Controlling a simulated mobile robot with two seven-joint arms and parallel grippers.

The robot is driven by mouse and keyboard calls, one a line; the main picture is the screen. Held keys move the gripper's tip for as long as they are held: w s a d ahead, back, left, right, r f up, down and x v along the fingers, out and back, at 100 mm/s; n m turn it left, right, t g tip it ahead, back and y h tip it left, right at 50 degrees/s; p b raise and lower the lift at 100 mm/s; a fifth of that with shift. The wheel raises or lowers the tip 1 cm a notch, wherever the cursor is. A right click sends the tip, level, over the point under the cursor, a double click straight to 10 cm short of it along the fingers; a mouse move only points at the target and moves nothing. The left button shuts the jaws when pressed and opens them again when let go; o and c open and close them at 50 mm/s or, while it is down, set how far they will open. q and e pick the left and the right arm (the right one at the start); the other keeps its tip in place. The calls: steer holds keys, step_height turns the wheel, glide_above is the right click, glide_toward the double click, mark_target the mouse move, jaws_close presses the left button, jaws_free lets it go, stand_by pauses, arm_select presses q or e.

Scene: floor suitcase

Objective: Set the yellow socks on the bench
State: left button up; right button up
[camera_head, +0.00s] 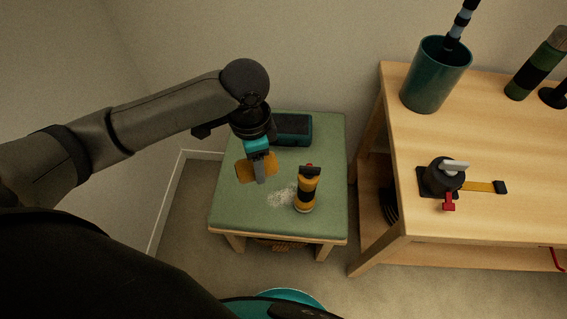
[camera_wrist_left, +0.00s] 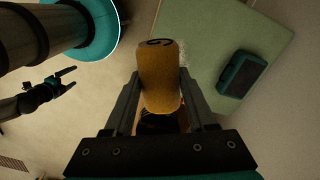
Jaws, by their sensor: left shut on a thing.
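My left gripper (camera_head: 259,178) is shut on the yellow socks (camera_head: 244,168), a rolled bundle. In the left wrist view the socks (camera_wrist_left: 158,78) sit between both fingers, with a dark mark on one end. The bench (camera_head: 330,160) has a green cushioned top and wooden legs. In the head view the socks appear over the left part of the cushion; I cannot tell the exact gap below them. The bench also shows in the left wrist view (camera_wrist_left: 215,28), behind and right of the socks. My right gripper (camera_wrist_left: 66,80) appears at left there, fingers apart and empty.
A wooden table (camera_head: 480,130) at right holds a teal cup (camera_head: 433,80) and a black device (camera_head: 440,180). The bench's front-left cushion is clear.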

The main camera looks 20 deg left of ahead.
arm_select(q)
steer(key=w+a+f+m+b, duration=0.25)
steer(key=f+m+b, duration=0.2)
steer(key=m, duration=0.55)
steer(key=m+b, duration=0.5)
steer(key=m, duration=0.8)
glide_above(262, 198)
step_height(262, 198, down, 6)
arm_select(e)
steer(key=w+f, duration=0.6)
steer(key=w, duration=0.2)
arm_select(q)
step_height(262, 198, down, 15)
steer(key=b, duration=0.7)
steer(key=shift+f, duration=0.2)
steer(key=shift+f+b, duration=1.4)
steer(key=shift+f, duration=0.85)
arm_select(e)
steer(key=w+a+r+t, duration=0.1)
steer(key=w+r, duration=0.2)
steer(key=r, duration=0.6)
steer(key=w+a+r+t, duration=0.2)
steer(key=w+r, duration=0.2)
steer(key=r, duration=0.5)
steer(key=shift+w+a+r, duration=0.15)
steer(key=shift+w+a, duration=0.05)
steer(key=shift+a, duration=0.05)
arm_select(q)
steer(key=shift+f, duration=0.1)
